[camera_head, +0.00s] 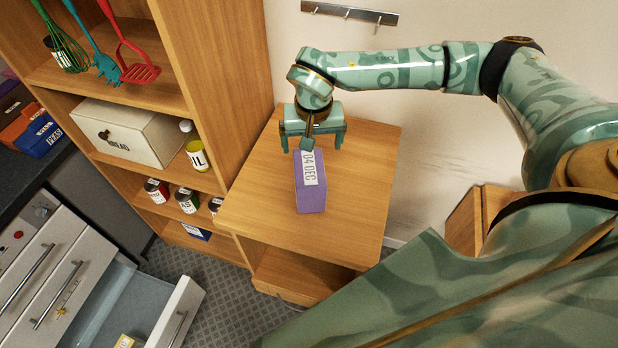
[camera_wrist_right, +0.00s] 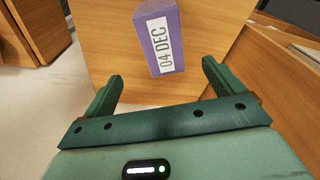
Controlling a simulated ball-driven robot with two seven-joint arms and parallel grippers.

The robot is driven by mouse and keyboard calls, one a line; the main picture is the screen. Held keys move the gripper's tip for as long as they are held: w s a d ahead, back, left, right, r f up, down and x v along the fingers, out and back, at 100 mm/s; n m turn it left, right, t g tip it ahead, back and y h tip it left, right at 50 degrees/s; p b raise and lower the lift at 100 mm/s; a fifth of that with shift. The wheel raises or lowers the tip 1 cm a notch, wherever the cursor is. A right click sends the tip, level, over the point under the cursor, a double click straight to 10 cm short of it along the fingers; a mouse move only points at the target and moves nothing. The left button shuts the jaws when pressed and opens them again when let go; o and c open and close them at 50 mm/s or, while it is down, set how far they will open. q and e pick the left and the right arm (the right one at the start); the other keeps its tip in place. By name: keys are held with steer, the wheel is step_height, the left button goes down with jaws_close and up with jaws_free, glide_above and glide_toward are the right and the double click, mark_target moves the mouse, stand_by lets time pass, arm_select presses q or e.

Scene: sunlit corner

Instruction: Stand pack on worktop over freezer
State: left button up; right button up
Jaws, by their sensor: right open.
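A purple pack (camera_head: 312,198) with a white "04 DEC" label is on a wooden table; it also shows in the right wrist view (camera_wrist_right: 156,40). My right gripper (camera_head: 315,142) is open and empty, at the pack's far end in the head view. In the wrist view the pack lies just beyond the open fingers (camera_wrist_right: 163,78), apart from them. The dark worktop (camera_head: 12,185) is at the left edge, above the white freezer drawers (camera_head: 45,262). My left gripper is out of view.
The wooden table (camera_head: 255,195) is otherwise clear. A wooden shelf unit (camera_head: 225,60) with utensils, a bread box (camera_head: 125,132) and tins stands between table and worktop. Blue and orange packs (camera_head: 38,135) sit on the worktop. The lowest freezer drawer (camera_head: 180,312) is pulled open.

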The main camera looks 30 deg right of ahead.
mark_target(309, 166)
steer(key=f, duration=0.3)
steer(key=w+f, duration=0.1)
steer(key=f, duration=0.5)
steer(key=shift+w+d+f, duration=0.1)
steer(key=shift+w+d, duration=0.05)
steer(key=shift+d, duration=0.15)
steer(key=f, duration=0.2)
steer(key=w+f, duration=0.1)
steer(key=f, duration=0.2)
steer(key=shift+w+d, duration=0.1)
steer(key=shift+d, duration=0.05)
steer(key=shift+r, duration=0.15)
steer(key=c, duration=1.6)
steer(key=shift+o, duration=0.2)
steer(key=shift+w+r, duration=0.1)
steer(key=shift+r, duration=0.45)
steer(key=s+r, duration=0.1)
steer(key=r, duration=0.1)
steer(key=s+a+r, duration=0.1)
steer(key=r, duration=0.1)
steer(key=s+a+r, duration=0.1)
steer(key=r, duration=0.2)
steer(key=shift+s+r, duration=0.1)
steer(key=shift+s, duration=0.3)
steer(key=s+a+r, duration=0.4)
steer(key=s, duration=0.5)
steer(key=shift+r+b, duration=0.3)
steer(key=shift+r, duration=0.05)
